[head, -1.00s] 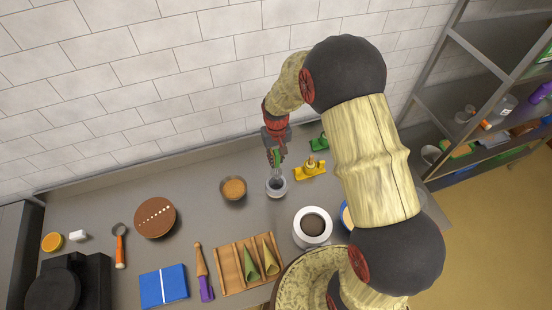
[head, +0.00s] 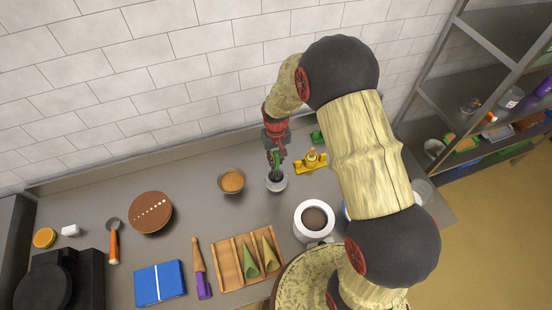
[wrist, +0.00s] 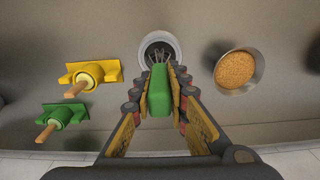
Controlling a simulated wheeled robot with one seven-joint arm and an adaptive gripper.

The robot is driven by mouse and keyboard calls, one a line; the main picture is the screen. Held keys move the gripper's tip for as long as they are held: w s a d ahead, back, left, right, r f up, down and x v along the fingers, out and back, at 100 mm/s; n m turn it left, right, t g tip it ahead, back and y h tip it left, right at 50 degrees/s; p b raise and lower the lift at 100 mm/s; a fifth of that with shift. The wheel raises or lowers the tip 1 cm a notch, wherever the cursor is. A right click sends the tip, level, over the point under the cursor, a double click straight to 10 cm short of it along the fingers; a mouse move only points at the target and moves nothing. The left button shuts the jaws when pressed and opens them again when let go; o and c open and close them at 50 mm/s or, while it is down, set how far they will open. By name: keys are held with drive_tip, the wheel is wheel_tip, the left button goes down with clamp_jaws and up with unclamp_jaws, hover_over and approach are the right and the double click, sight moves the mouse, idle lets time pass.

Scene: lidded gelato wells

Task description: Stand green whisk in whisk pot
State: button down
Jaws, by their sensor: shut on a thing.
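The green whisk (wrist: 159,92) is held by its green handle between my gripper's fingers (wrist: 157,88). In the head view my gripper (head: 275,158) points down above the whisk pot, with a bit of the green handle showing. The whisk pot (head: 277,187) is a small grey round pot standing on the counter. In the wrist view the whisk's wire end lies within the outline of the pot's mouth, and the pot's rim (wrist: 160,35) shows around it. How deep the wires reach inside is hard to tell.
A bowl of brown crumbs (head: 231,181) stands left of the pot. A yellow holder (head: 311,163) and a green holder (wrist: 62,117) stand on its other side. A white-rimmed well (head: 314,219) and a cone rack (head: 229,267) are nearer. The wall is behind.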

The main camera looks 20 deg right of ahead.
sight(276, 153)
drive_tip(key=shift+f+b, duration=1.2)
drive_tip(key=shift+f, duration=0.9)
drive_tip(key=c, duration=1.7)
unclamp_jaws()
drive_tip(key=shift+o, duration=0.2)
drive_tip(key=shift+r+p, duration=2)
drive_tip(key=shift+r, duration=2.05)
